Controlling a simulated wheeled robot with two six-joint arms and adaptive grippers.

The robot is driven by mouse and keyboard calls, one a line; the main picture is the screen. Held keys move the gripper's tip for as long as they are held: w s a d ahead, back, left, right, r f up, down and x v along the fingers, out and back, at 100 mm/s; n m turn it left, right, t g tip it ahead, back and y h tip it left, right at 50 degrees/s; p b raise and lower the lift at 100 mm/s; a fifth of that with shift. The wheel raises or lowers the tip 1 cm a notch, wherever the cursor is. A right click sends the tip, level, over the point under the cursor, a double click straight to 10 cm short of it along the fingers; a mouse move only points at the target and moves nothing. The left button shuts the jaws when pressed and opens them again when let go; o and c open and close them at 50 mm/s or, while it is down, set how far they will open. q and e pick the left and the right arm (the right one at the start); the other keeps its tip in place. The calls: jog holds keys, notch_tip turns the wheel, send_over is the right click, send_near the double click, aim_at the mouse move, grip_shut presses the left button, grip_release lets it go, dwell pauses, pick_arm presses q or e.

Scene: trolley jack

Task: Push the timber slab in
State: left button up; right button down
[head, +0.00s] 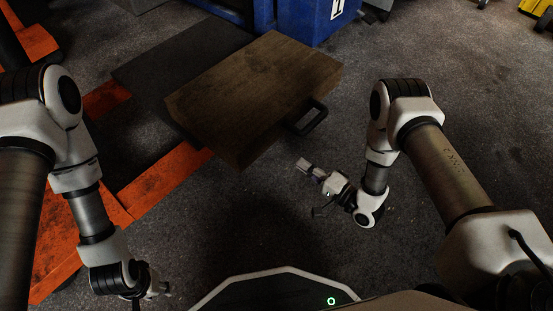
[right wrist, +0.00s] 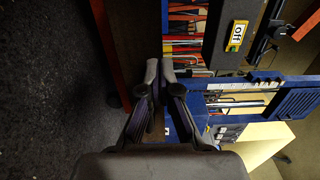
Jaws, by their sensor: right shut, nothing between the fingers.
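The timber slab (head: 250,85) is a thick brown wooden block in the upper middle of the head view, with a black handle (head: 312,117) on its right front side. My right gripper (head: 303,166) is shut and empty, in front of the slab's near right side and apart from it. Its fingers, pressed together, also show in the right wrist view (right wrist: 158,72). My left gripper (head: 160,289) is low at the left, well away from the slab, and mostly hidden by its own wrist. I cannot make out its fingers.
Orange steel beams (head: 165,182) run along the floor left of the slab. A dark flat plate (head: 175,65) lies beside its far left side. A blue cabinet (head: 305,20) stands behind it. The right wrist view shows blue tool storage (right wrist: 265,92).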

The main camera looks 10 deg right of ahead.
aim_at(261, 135)
jog(key=b+x, duration=0.6)
jog(key=x, duration=0.7)
jog(key=shift+w+a, duration=0.25)
jog(key=shift+r, duration=0.15)
jog(key=shift+w, duration=0.1)
